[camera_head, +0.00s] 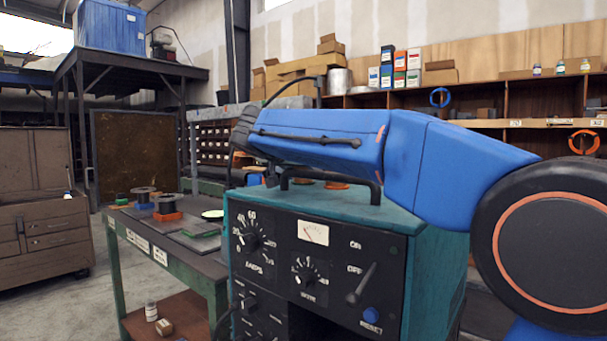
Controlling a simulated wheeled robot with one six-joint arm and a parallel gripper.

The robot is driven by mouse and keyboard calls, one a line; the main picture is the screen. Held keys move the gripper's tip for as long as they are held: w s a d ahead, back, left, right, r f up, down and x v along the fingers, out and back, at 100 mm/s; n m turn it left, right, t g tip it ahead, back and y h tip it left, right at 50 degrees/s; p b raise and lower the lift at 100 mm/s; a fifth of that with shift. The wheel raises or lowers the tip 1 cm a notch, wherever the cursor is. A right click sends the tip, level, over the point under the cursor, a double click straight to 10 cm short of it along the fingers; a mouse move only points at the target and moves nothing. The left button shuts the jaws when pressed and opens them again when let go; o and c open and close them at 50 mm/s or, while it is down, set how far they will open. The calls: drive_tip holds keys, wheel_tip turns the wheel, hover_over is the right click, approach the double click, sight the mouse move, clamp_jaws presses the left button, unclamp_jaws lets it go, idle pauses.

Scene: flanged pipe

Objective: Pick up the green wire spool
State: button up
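A small green item (122,199), which looks like the green wire spool, sits at the far left end of the green-framed workbench (172,260). It is small in view and its details are unclear. My blue arm reaches leftward above the teal machine. The dark end of my arm, with my gripper (239,137), is in front of and to the right of the bench-top items, well apart from the green item. Its fingers cannot be made out, and I see nothing held.
Beside the green item stand a dark spool with blue (143,197) and one with orange (166,207). A flat green piece (201,233) lies nearer. The teal machine (330,262) with a top handle blocks the front. Open floor lies left of the bench.

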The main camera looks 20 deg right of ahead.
drive_tip(key=c, duration=0.8)
drive_tip(key=shift+r, duration=0.1)
wheel_tip(320, 180, up, 10)
idle(0.3)
wheel_tip(320, 180, down, 10)
drive_tip(key=shift+s+f, duration=0.1)
drive_tip(key=v, duration=0.3)
drive_tip(key=shift+a, duration=0.15)
drive_tip(key=shift+c, duration=0.4)
drive_tip(key=shift+s+a+r, duration=0.4)
drive_tip(key=shift+s+r, duration=0.15)
drive_tip(key=shift+s, duration=0.1)
